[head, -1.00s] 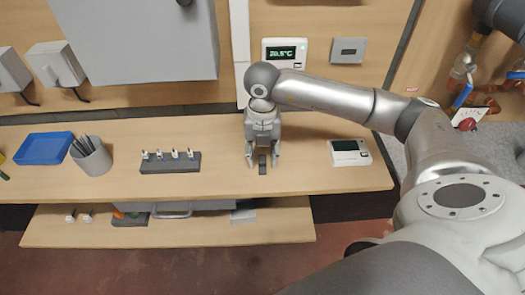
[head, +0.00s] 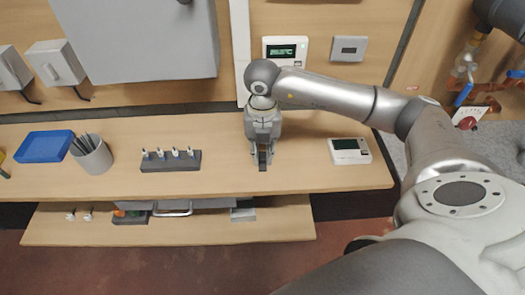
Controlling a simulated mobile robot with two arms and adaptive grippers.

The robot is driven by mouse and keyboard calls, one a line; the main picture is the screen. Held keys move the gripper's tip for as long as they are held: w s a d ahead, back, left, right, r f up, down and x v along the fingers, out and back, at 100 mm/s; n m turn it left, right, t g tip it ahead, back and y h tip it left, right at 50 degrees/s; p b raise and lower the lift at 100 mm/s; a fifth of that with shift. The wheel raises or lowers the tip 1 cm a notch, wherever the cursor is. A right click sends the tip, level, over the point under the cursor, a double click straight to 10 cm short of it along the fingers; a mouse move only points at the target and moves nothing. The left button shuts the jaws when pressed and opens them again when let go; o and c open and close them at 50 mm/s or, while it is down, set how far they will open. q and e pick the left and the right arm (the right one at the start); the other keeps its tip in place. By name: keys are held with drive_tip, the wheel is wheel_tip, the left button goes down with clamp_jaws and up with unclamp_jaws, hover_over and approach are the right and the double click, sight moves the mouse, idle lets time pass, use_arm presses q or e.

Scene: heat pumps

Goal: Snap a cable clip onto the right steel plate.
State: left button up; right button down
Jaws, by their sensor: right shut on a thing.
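My right gripper (head: 262,162) points down at the wooden worktop, near its front edge. Its fingers are shut on a small dark piece (head: 263,167) at the worktop surface. The fingers hide much of this piece, and I cannot tell for sure whether it is the cable clip. No steel plate can be made out with certainty; a small grey flat piece (head: 243,214) lies on the lower shelf below the gripper. My left gripper is not in view.
A dark rack (head: 171,164) with several small white-topped pieces stands left of the gripper. Further left are a grey pen cup (head: 95,160) and a blue tray (head: 44,147). A white display unit (head: 349,151) lies to the right. The worktop (head: 225,178) is clear between rack and gripper.

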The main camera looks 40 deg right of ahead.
sight(263, 157)
drive_tip(key=shift+r+p, duration=1.55)
drive_tip(key=shift+r, duration=1.1)
